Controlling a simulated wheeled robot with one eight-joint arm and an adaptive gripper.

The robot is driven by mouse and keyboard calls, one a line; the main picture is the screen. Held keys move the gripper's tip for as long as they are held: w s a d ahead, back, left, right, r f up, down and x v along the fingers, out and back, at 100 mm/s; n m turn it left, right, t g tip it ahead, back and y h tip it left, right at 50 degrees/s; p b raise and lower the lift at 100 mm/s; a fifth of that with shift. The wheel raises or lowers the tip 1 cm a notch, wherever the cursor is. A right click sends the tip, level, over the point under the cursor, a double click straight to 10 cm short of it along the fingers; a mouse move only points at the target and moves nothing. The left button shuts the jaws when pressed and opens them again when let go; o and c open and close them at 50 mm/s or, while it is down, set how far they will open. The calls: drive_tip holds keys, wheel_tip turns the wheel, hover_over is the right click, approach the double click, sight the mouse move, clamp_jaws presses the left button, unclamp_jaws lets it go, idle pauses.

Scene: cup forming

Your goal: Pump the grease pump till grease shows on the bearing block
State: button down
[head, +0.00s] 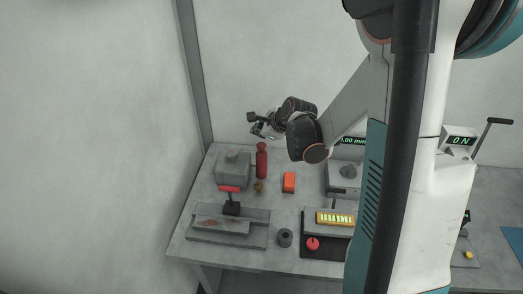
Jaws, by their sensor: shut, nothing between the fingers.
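A grey block (233,171) with a rounded top stands at the back left of the bench; it looks like the bearing block. I cannot make out grease on it. A slim red cylinder (262,163) stands upright just right of it and may be the grease pump; its pump parts are too small to tell. My gripper (257,127) is above and slightly behind the top of the red cylinder in the picture, apart from it as far as I can tell. It is shut and empty.
My arm hides much of the right side.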

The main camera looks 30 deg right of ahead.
sight(260, 146)
drive_tip(key=shift+f+b, duration=0.5)
drive_tip(key=shift+f, duration=0.45)
idle(0.7)
drive_tip(key=shift+f+b, duration=0.35)
drive_tip(key=shift+b, duration=0.05)
drive_tip(key=shift+f+b, duration=1.05)
drive_tip(key=shift+f, duration=0.2)
idle(1.2)
drive_tip(key=shift+r, duration=0.1)
drive_tip(key=shift+r+p, duration=1.1)
drive_tip(key=shift+r, duration=0.45)
drive_tip(key=shift+r+p, duration=1.75)
drive_tip(key=shift+r, duration=0.75)
